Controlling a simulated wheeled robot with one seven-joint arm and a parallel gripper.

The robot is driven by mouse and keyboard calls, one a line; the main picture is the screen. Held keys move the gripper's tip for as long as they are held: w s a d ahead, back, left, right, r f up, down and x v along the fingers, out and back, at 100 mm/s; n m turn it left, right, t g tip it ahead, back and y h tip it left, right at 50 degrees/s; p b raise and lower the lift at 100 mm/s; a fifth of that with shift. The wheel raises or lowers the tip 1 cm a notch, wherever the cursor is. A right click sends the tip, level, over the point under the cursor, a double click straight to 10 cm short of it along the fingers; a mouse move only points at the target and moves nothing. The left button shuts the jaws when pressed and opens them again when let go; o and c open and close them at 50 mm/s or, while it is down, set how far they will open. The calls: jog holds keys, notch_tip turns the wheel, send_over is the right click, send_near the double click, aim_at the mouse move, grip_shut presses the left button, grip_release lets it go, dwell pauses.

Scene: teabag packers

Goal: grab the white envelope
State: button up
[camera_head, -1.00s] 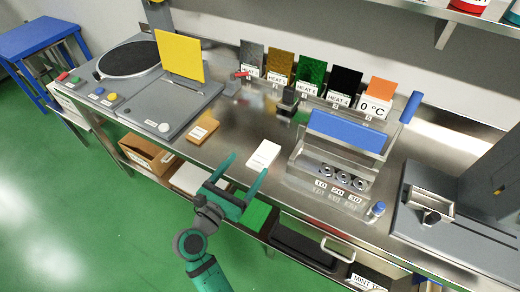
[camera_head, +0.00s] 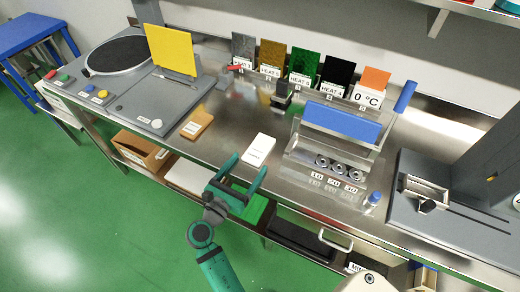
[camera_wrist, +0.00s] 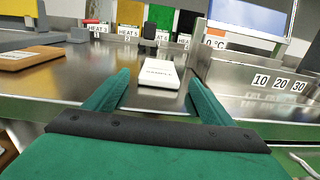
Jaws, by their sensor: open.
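The white envelope (camera_head: 259,149) lies flat on the steel counter, near its front edge, left of the sealing machine. It also shows in the wrist view (camera_wrist: 160,73), ahead of and between my fingers, with dark print on its front side. My gripper (camera_head: 251,173) is open and empty, with its green fingers pointing at the envelope from the front edge of the counter. In the wrist view my gripper (camera_wrist: 158,90) has its fingers spread wider than the envelope. The fingertips appear short of the envelope and do not seem to touch it.
A brown envelope (camera_head: 197,124) lies to the left on the steel counter (camera_head: 222,146). The machine with a blue lid (camera_head: 343,122) and dials stands close on the right. A small dark stand (camera_head: 283,96) is behind. Coloured sample plates line the back. A yellow-lidded unit (camera_head: 171,50) stands left.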

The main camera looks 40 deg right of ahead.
aim_at(250, 163)
jog(key=x, duration=0.4)
jog(key=shift+w+d, duration=0.2)
jog(key=shift+d, duration=0.05)
jog(key=shift+w, duration=0.1)
jog(key=shift+a, duration=0.2)
jog(key=shift+c, duration=0.4)
jog(key=c, duration=1)
jog(key=shift+s+d, duration=0.15)
jog(key=shift+s, duration=0.1)
jog(key=shift+c, duration=0.3)
